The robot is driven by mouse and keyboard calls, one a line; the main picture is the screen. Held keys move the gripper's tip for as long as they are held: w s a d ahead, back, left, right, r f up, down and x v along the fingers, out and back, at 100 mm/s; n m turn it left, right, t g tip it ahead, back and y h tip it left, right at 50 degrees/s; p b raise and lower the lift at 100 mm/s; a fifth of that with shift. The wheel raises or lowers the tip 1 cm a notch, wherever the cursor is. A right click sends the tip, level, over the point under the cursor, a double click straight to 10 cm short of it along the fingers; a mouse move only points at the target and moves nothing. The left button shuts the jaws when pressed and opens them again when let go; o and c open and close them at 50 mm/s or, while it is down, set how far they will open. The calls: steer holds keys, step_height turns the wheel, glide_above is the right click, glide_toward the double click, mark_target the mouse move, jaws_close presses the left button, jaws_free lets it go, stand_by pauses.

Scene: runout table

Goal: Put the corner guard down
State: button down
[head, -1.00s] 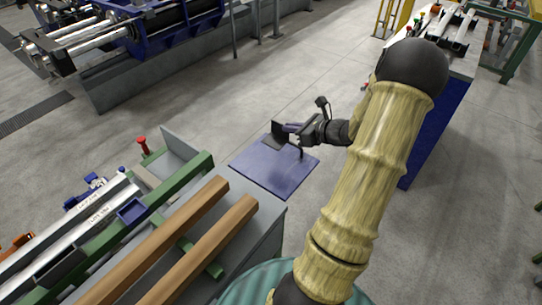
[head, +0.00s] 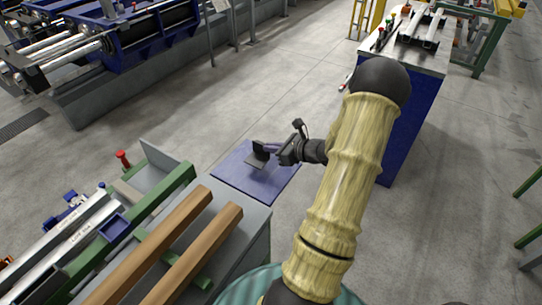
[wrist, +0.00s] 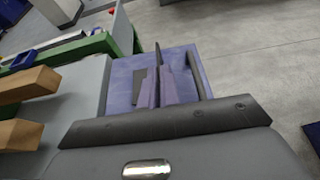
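The corner guard (head: 257,156) is a small dark angle piece with one upright leg and one flat leg. It is over the upper middle of a blue-purple mat (head: 268,192) at the end of the grey table. Whether its flat leg touches the mat I cannot tell. My gripper (head: 273,148) reaches it from the right, its purple fingers closed about the upright leg. In the wrist view the fingers (wrist: 158,90) pinch the guard's thin upright leg, and its dark flat leg (wrist: 139,82) shows left of them. The gripper body hides part of the mat.
Two wooden bars (head: 185,265) and a green rail (head: 150,217) lie on the table at lower left. A grey upright plate (head: 158,165) stands beside the mat. A blue cabinet (head: 412,125) stands at right. The floor between is clear.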

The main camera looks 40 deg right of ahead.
steer(key=shift+a+f, duration=0.1)
steer(key=shift+f, duration=1.75)
steer(key=shift+f, duration=0.1)
steer(key=c, duration=1.6)
jaws_free()
steer(key=shift+c, duration=0.2)
steer(key=v, duration=1.2)
